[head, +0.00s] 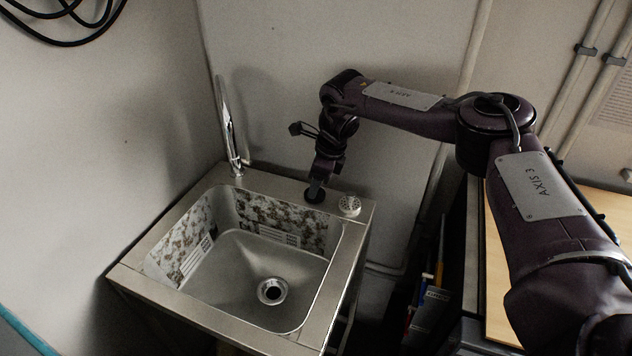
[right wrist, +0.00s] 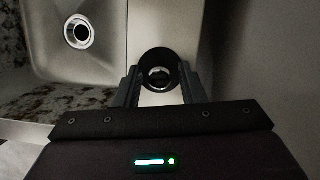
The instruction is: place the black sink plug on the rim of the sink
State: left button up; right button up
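The black sink plug (head: 314,194) is at the back right rim of the steel sink (head: 140,285), right under my right gripper (head: 316,186). In the right wrist view the plug (right wrist: 160,57) shows as a dark round disc with a shiny centre. The two fingers of my right gripper (right wrist: 159,82) reach its left and right sides and look closed on it. I cannot tell whether the plug's underside touches the rim. My left gripper is not in view.
A chrome faucet (head: 228,130) stands at the back left of the sink. A small pale round perforated piece (head: 349,205) sits on the rim right of the plug. The drain (head: 272,291) is in the basin. Walls stand close behind and left.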

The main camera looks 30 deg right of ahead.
jog(key=shift+o, duration=0.4)
jog(key=shift+r, duration=0.1)
jog(key=shift+r, duration=0.25)
jog(key=v, duration=1.1)
jog(key=shift+d+r, duration=0.15)
jog(key=shift+r, duration=0.15)
jog(key=shift+s+f, duration=0.1)
jog(key=shift+s, duration=0.05)
